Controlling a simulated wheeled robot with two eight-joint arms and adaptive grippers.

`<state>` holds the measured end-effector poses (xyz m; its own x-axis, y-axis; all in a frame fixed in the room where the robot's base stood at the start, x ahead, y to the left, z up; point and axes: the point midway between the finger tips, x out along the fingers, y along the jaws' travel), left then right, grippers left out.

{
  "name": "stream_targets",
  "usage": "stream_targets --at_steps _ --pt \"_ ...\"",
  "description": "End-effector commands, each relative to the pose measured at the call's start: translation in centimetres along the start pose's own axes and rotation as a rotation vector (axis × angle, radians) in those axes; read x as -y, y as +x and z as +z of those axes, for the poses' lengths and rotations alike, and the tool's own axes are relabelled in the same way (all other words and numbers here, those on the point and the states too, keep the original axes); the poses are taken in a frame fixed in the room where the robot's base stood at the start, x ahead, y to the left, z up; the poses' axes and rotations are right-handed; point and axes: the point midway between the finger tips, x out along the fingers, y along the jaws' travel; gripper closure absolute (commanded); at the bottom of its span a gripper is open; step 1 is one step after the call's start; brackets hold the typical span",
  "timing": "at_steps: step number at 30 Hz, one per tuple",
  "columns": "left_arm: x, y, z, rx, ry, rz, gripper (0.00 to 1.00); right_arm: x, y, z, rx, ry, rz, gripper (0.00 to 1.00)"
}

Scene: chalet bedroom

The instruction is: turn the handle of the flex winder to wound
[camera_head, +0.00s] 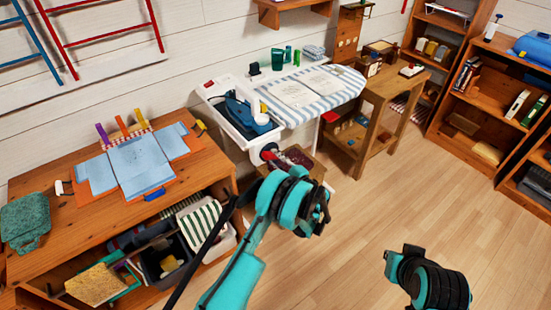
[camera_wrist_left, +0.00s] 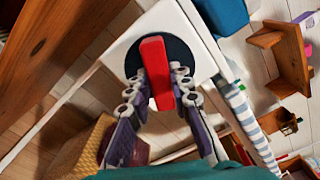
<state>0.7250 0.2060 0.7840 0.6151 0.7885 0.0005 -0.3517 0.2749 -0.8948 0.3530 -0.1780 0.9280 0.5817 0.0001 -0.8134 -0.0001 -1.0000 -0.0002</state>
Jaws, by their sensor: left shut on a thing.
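The flex winder shows in the left wrist view as a white block (camera_wrist_left: 185,30) with a dark round disc (camera_wrist_left: 132,62) and a red handle (camera_wrist_left: 156,70) across it. In that view the handle runs nearly upright, slightly tilted. My left gripper (camera_wrist_left: 160,88) has its two fingers closed on the handle's sides, near its lower half. In the head view the winder (camera_head: 257,146) is at the ironing board's near end, partly hidden by my left arm. The fingertips are hard to make out there.
The striped ironing board (camera_head: 345,84) and a white tray with a blue iron (camera_head: 243,113) are just beyond. A wooden desk (camera_head: 65,205) with blue sheets stands at the left, a wooden side table (camera_head: 380,100) behind right. The wooden floor at the right is clear.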

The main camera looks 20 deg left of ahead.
Motion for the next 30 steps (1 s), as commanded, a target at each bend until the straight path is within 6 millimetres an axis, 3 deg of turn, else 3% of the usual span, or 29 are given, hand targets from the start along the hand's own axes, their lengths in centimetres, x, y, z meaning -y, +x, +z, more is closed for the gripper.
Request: stream_targets --at_steps 30 --pt "0.07 -0.04 0.05 0.0 -0.964 0.002 1.0 0.0 0.01 0.01 0.0 0.0 0.0 1.0"
